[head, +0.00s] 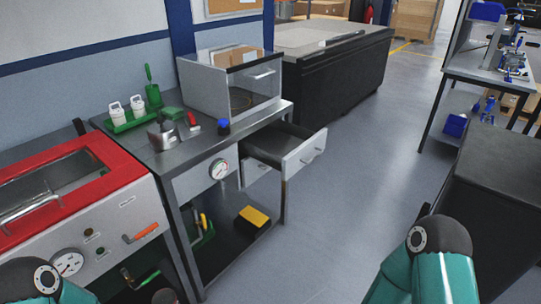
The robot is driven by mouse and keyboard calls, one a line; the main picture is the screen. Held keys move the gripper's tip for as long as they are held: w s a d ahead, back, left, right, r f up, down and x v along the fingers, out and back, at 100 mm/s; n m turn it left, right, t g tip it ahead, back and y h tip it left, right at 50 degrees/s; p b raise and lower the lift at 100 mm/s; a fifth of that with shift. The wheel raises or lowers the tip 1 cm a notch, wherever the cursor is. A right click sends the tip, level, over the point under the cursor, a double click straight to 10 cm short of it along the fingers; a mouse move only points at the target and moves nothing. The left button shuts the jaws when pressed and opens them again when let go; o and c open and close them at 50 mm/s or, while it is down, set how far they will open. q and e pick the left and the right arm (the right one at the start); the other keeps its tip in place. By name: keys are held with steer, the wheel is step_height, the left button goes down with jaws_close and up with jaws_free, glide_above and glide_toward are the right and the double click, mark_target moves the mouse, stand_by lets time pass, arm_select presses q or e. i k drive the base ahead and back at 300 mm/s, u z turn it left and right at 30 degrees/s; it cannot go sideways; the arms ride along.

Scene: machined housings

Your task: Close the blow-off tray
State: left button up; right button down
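The blow-off tray appears to be the pulled-out drawer (303,158) under the right end of the grey bench. Teal and black links of my arms show at the bottom left and bottom right corners. Neither gripper can be made out, and nothing of mine touches the tray.
A clear-fronted cabinet (232,85) stands on the bench (180,155) above the tray. A red-lidded machine (85,215) is at left. A yellow-topped box (254,216) lies on the lower shelf. A dark cabinet (500,190) stands at right. The grey floor before the tray is clear.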

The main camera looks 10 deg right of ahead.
mark_target(285, 147)
steer(key=u, duration=0.25)
steer(key=i, duration=1.4)
steer(key=z, duration=0.2)
